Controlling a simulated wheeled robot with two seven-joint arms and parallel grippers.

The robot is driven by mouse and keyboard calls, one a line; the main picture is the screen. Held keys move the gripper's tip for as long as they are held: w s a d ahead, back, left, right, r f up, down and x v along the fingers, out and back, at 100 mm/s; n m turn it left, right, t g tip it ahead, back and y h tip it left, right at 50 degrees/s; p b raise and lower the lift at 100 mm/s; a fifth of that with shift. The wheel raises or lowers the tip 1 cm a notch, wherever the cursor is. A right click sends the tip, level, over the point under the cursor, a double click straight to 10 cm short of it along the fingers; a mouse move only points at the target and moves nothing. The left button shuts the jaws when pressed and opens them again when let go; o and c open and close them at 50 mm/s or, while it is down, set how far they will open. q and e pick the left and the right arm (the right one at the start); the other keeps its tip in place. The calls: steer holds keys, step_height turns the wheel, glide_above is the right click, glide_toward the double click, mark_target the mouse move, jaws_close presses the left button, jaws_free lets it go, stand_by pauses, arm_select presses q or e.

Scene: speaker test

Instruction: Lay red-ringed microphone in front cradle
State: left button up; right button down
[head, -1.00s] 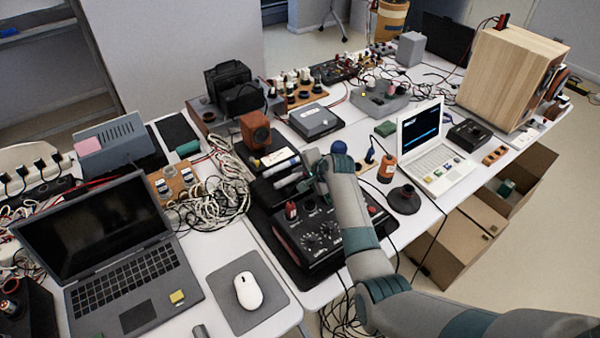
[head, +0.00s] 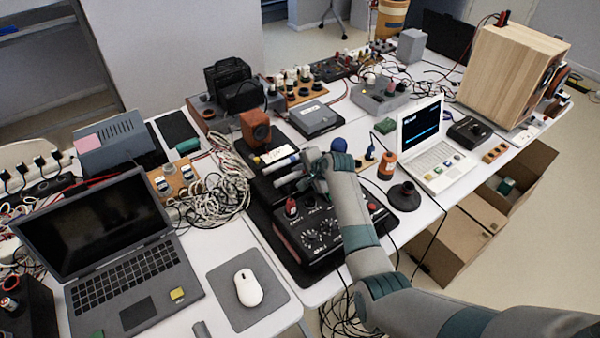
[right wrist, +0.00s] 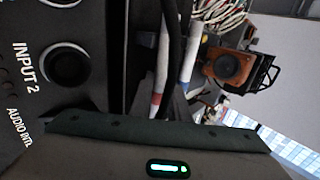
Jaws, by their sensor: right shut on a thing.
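The red-ringed microphone (head: 288,179) is a pale rod at the black cradle stand (head: 262,190). In the right wrist view its red ring (right wrist: 156,99) shows close to the dark finger. My right gripper (head: 310,176) is shut on this microphone; the fingers hide its near end. I cannot tell whether it touches the front cradle. A second pale microphone (head: 280,163) lies behind it, roughly parallel; its blue ring (right wrist: 185,79) shows in the right wrist view. My left gripper is not in view.
The black audio interface (head: 318,232) with knobs lies just below my right gripper. An orange speaker (head: 256,128) stands behind the cradle stand. Tangled cables (head: 212,195) lie to the left.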

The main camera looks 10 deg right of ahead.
steer(key=c, duration=1.7)
jaws_free()
steer(key=shift+o, duration=0.6)
steer(key=shift+s+f, duration=0.1)
steer(key=shift+f, duration=0.1)
steer(key=shift+s+f, duration=0.2)
steer(key=shift+f, duration=0.05)
steer(key=w+r+b+v, duration=0.1)
steer(key=b+v, duration=0.1)
steer(key=v, duration=1.5)
steer(key=shift+s+r, duration=0.25)
steer(key=shift+s, duration=0.05)
